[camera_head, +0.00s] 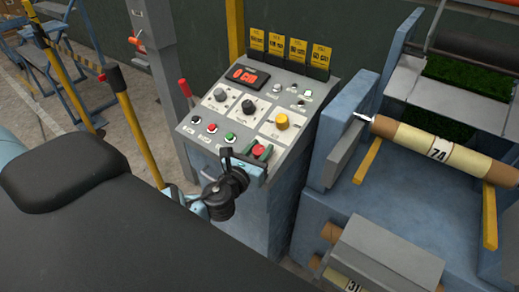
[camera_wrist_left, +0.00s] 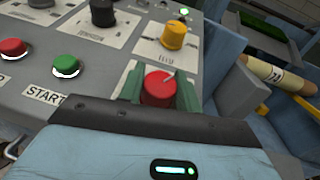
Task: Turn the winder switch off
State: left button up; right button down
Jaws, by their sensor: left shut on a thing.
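A grey sloped control panel (camera_head: 215,150) stands in the middle of the head view. A red rotary knob (camera_head: 259,149) sits near its lower right corner. In the wrist view the red knob (camera_wrist_left: 158,87) shows a pale pointer line slanting up to the right. My left gripper (camera_head: 258,154) is shut on the red knob, with one green finger on each side; the fingers also show in the wrist view (camera_wrist_left: 158,92). The knob's label is hidden or unreadable, so I cannot tell whether it is the winder switch. My right gripper is not in view.
A yellow knob (camera_head: 282,121) is above the red one. A green START button (camera_wrist_left: 65,65) and a red button (camera_wrist_left: 13,48) lie to the left. A roller (camera_head: 420,143) is on the right.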

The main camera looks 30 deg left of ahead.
pick_arm(q)
jog(key=n+g+y, duration=0.1)
jog(key=n+y, duration=0.2)
jog(key=n+g+y, duration=0.1)
jog(key=n+y, duration=0.1)
jog(key=y, duration=0.1)
jog(key=shift+n, duration=0.4)
jog(key=n+g+y, duration=0.3)
jog(key=n, duration=0.1)
jog(key=shift+y, duration=0.4)
jog(key=n+g+y, duration=0.1)
jog(key=n+g, duration=0.1)
jog(key=n+g+y, duration=0.1)
jog(key=n+g, duration=0.2)
jog(key=shift+g+y, duration=0.3)
jog(key=shift+s+a+n+g+y, duration=0.1)
jog(key=shift+n+g+y, duration=0.05)
jog(key=shift+n+g, duration=0.9)
jog(key=shift+a+n+g+y, duration=0.1)
jog(key=shift+n+g+y, duration=0.05)
jog(key=shift+n+g, duration=0.85)
jog(key=shift+g, duration=0.25)
jog(key=o, duration=1)
jog(key=shift+c, duration=0.2)
